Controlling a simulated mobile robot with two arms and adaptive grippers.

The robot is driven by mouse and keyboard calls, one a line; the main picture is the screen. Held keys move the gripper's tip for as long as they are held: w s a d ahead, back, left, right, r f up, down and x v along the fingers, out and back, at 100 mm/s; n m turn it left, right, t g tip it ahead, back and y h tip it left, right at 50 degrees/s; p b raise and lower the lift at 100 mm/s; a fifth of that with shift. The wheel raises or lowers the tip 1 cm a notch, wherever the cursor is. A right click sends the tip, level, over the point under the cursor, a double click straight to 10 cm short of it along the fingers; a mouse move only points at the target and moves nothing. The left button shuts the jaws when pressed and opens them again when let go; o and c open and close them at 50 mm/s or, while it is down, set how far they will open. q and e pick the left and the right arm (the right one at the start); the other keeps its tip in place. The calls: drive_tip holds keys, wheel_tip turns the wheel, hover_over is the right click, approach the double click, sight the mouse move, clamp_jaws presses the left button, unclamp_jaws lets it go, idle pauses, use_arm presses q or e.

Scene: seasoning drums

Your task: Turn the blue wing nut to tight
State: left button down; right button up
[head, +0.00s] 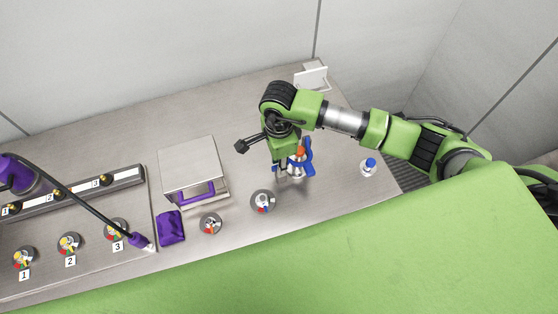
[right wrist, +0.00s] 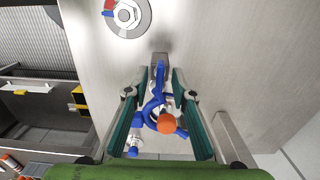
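The blue wing nut (head: 309,156) stands at the right part of the steel bench, on a round metal base partly hidden by my gripper. In the right wrist view its blue body (right wrist: 158,85) lies between my fingers, and an orange ball knob (right wrist: 167,124) shows beside it. My right gripper (right wrist: 161,72) reaches down around the blue part with a finger on each side. The fingers look apart, with gaps to the blue part; contact at the tips cannot be told. In the head view my right gripper (head: 290,170) hides much of it. My left gripper is out of view.
A round dial (head: 262,202) with red and blue marks lies left of the gripper; a smaller dial (head: 210,223) is further left. A steel box (head: 190,165) and purple cloth (head: 170,227) are left.

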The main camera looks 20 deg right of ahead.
drive_tip(key=shift+c, duration=0.5)
clamp_jaws()
